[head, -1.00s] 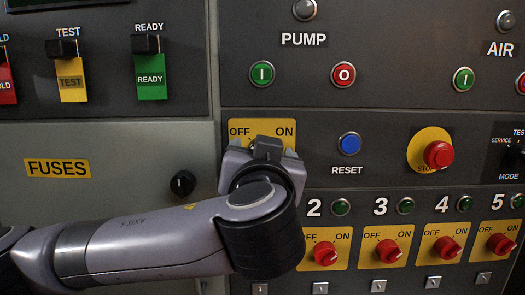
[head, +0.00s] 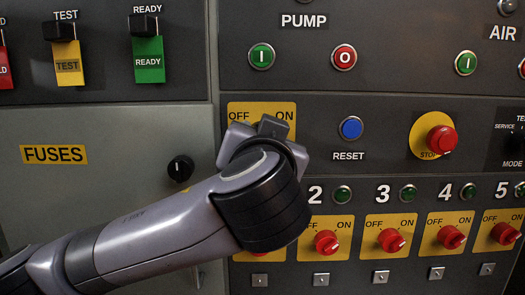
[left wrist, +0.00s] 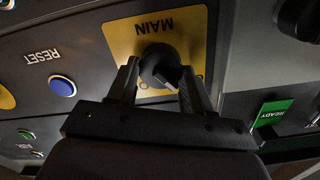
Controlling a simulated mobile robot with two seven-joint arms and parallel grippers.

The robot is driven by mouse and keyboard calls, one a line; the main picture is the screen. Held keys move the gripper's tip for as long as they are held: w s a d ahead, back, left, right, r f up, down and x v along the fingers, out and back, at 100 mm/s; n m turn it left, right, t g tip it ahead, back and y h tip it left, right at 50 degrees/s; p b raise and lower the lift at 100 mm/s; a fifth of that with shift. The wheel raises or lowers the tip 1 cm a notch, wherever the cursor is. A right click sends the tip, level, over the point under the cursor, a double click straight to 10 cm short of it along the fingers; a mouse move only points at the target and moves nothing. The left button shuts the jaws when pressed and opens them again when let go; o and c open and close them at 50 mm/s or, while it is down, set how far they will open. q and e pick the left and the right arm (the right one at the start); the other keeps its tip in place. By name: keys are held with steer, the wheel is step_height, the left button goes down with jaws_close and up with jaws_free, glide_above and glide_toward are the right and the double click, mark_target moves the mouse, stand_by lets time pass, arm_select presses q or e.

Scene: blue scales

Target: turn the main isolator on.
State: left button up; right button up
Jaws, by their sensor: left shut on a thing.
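The main isolator is a dark rotary knob (left wrist: 158,67) on a yellow plate (head: 240,110) marked OFF at left and ON at right. The plate reads MAIN, upside down, in the left wrist view (left wrist: 185,27). My left gripper (left wrist: 161,82) is shut on the knob, with one finger on each side of it. In the head view my left gripper (head: 262,140) is tilted to the right and hides the knob and the lower plate. I cannot tell exactly where the knob points. My right gripper is in neither view.
To the right are a blue RESET button (head: 350,128) and a red STOP button (head: 441,140). Below is a row of red rotary switches (head: 326,242) on yellow plates. A small black knob (head: 180,168) sits at left on the FUSES panel (head: 110,200).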

arm_select(q)
steer(key=m+p, duration=0.1)
steer(key=m, duration=0.4)
steer(key=m+p, duration=0.1)
steer(key=m, duration=0.4)
steer(key=m+p, duration=0.1)
steer(key=m, duration=0.5)
steer(key=shift+d+f, duration=0.15)
steer(key=shift+f, duration=0.1)
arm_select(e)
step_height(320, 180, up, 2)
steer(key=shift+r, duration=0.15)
arm_select(q)
steer(key=o, duration=1)
steer(key=shift+o, duration=0.2)
steer(key=shift+s, duration=0.1)
steer(key=s+b, duration=0.1)
steer(key=s, duration=0.6)
steer(key=shift+b, duration=0.35)
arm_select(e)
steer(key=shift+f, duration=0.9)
